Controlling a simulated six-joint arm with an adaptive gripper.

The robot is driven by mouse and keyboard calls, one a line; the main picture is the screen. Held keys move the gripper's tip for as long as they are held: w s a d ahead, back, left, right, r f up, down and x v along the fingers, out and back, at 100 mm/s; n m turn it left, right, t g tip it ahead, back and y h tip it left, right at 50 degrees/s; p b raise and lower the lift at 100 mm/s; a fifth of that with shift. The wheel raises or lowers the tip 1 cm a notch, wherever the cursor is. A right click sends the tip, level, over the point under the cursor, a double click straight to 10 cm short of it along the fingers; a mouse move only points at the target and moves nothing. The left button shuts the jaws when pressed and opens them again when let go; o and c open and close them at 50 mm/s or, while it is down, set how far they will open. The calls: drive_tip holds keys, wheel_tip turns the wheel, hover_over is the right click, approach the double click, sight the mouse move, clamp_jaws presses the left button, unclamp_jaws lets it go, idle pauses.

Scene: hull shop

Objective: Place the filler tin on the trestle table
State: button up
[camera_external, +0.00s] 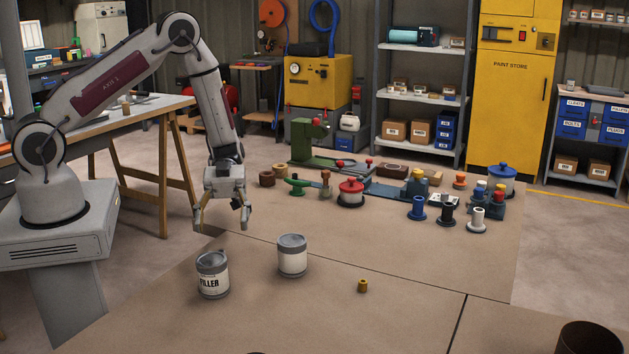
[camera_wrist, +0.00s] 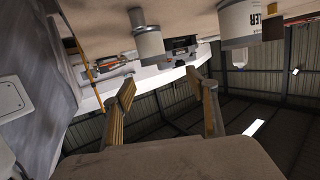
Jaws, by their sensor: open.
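The filler tin (camera_external: 212,278) is a white can with a grey lid and a FILLER label, upright on the brown work surface in front of my arm. In the wrist view, part of the filler tin (camera_wrist: 238,22) shows at the top right, cut by the edge. My gripper (camera_external: 221,227) is open and empty above the surface, behind the filler tin and apart from it. Its two fingers (camera_wrist: 166,105) show spread in the wrist view. The trestle table (camera_external: 150,104) stands at the left behind my arm, with wooden legs.
A second white tin (camera_external: 292,258) stands right of the filler tin; it also shows in the wrist view (camera_wrist: 148,42). A small brass-coloured piece (camera_external: 362,286) lies further right.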

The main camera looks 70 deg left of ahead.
drive_tip(key=w+a+r+n+t+y, duration=0.25)
drive_tip(key=w+r+t, duration=0.2)
drive_tip(key=w, duration=0.35)
drive_tip(key=w+a+r+n+t+y, duration=0.2)
drive_tip(key=w+r+t+y, duration=0.25)
drive_tip(key=w, duration=0.35)
drive_tip(key=w+a+r+n+t+y, duration=0.1)
drive_tip(key=a+r+n+t+y, duration=0.45)
drive_tip(key=a+r, duration=0.55)
drive_tip(key=s+a+r+n+g+y, duration=0.1)
drive_tip(key=s+a+r+n+y, duration=0.15)
drive_tip(key=s, duration=0.45)
drive_tip(key=s+a+r+n+g+y, duration=0.1)
drive_tip(key=s+a+r+n+y, duration=0.2)
drive_tip(key=s, duration=0.4)
drive_tip(key=s+d+f+n+g+h, duration=0.1)
drive_tip(key=s+d+n+g, duration=0.1)
drive_tip(key=s, duration=0.7)
drive_tip(key=s+d+f+n+g+h, duration=0.1)
drive_tip(key=s+d, duration=0.4)
drive_tip(key=s, duration=0.5)
drive_tip(key=shift+d+n+g+h, duration=0.3)
drive_tip(key=shift+n+g+h, duration=0.15)
drive_tip(key=shift+n, duration=0.6)
